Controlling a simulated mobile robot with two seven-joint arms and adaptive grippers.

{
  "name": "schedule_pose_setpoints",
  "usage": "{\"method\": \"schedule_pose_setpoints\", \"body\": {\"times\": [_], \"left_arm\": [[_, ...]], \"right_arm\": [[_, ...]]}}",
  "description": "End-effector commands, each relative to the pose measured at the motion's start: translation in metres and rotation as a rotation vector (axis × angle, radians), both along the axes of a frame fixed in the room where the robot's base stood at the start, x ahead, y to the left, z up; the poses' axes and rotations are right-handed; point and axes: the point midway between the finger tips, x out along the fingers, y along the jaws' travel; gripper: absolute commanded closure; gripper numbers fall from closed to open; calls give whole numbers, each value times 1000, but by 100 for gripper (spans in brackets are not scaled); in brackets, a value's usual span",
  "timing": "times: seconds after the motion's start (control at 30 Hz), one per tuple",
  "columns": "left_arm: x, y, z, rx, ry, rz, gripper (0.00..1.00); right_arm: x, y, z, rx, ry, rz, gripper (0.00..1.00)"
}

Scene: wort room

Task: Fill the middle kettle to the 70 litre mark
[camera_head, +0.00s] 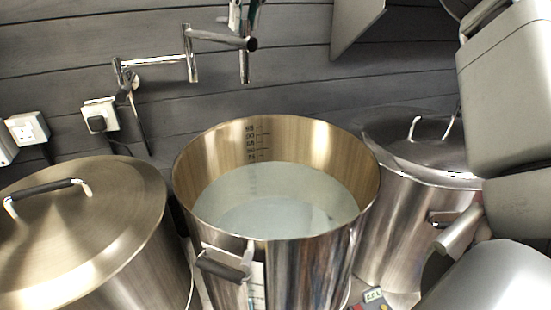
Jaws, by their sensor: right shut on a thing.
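The middle kettle (300,254) is open, steel, with a brassy inner wall. Clear water (285,195) stands in it. A dark scale (253,143) is printed inside; the lowest number clear of the water looks like 75, though the print is small. The jointed wall tap (192,62) reaches over from the left, and its spout (244,68) points down above the kettle's back rim. No stream shows below the spout. My right gripper (241,14) is at the top edge, partly cut off, shut on what seems to be the tap's handle. My left gripper is out of view.
Lidded kettles stand on the left (85,220) and right (405,215), close beside the middle one. A small device with a display (373,296) sits low, right of centre. My right arm fills the right edge.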

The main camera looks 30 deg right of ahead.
Motion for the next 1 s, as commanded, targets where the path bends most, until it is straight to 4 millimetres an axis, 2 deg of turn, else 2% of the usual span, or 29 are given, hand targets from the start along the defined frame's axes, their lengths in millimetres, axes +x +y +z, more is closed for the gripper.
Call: {"method": "schedule_pose_setpoints", "body": {"times": [0.07, 0.1, 0.17, 0.2, 0.5, 0.63, 0.77, 1.0], "left_arm": [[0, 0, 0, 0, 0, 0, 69], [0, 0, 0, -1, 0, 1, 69], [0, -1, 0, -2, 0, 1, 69], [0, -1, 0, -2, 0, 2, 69], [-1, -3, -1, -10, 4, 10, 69], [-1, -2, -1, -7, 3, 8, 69], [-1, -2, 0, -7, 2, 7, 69], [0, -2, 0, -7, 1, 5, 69]], "right_arm": [[0, 1, 0, 1, 0, 1, 100], [0, 1, 0, 1, 0, 1, 79], [0, 1, 0, 0, 0, 0, 63], [0, 1, 0, 0, 1, 0, 62], [0, 1, 1, 0, 0, -2, 62], [-3, 1, 8, -1, -2, -3, 62], [-11, 1, 27, 0, -4, -3, 62], [-30, 0, 73, 0, -3, -4, 62]]}}
